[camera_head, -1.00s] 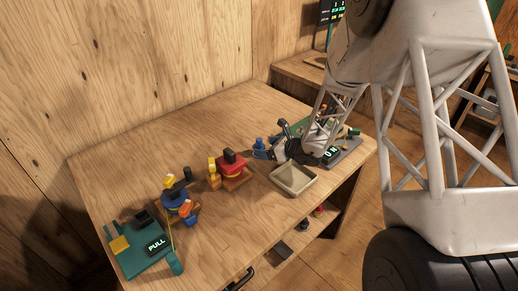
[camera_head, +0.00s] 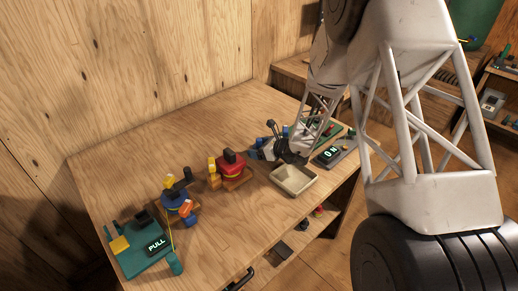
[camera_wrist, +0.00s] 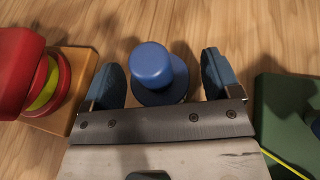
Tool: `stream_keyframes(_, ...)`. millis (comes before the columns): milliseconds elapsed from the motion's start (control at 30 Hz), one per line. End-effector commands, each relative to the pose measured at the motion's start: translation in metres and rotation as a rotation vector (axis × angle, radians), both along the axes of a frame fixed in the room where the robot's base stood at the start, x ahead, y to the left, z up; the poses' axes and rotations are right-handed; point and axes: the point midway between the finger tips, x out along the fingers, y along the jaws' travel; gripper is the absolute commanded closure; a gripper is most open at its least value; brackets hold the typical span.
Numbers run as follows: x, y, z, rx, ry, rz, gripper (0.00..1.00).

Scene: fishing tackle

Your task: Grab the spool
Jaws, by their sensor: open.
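A blue round piece, which looks like the spool (camera_wrist: 152,62), stands on the wooden table in the wrist view. It has a knob-like top above a wider, darker blue base. My gripper (camera_wrist: 160,72) is open, with one blue-grey finger on each side of the spool and a visible gap on both sides. I cannot tell how far below the fingertips the spool sits. In the head view my gripper (camera_head: 268,148) is low over the table's back right part and mostly hides the spool.
A red reel with yellow line (camera_wrist: 40,85) on a wooden base is close to the left of my gripper. A green object (camera_wrist: 285,120) is close on the right. A beige tray (camera_head: 293,192) stands in front. A teal device marked PULL (camera_head: 150,248) is at the front left.

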Motion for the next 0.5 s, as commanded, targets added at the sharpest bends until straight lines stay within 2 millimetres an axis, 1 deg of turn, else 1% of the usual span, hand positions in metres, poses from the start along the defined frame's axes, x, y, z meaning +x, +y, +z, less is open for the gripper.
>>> stream_keyframes(167,0.0000,-0.0001,0.0000,0.000,0.000,0.000,0.17)
stream_keyframes(267,0.0000,-0.0001,0.0000,0.000,0.000,0.000,0.31)
stream_keyframes(500,-0.0001,-0.0002,0.0001,0.000,0.000,0.000,0.67)
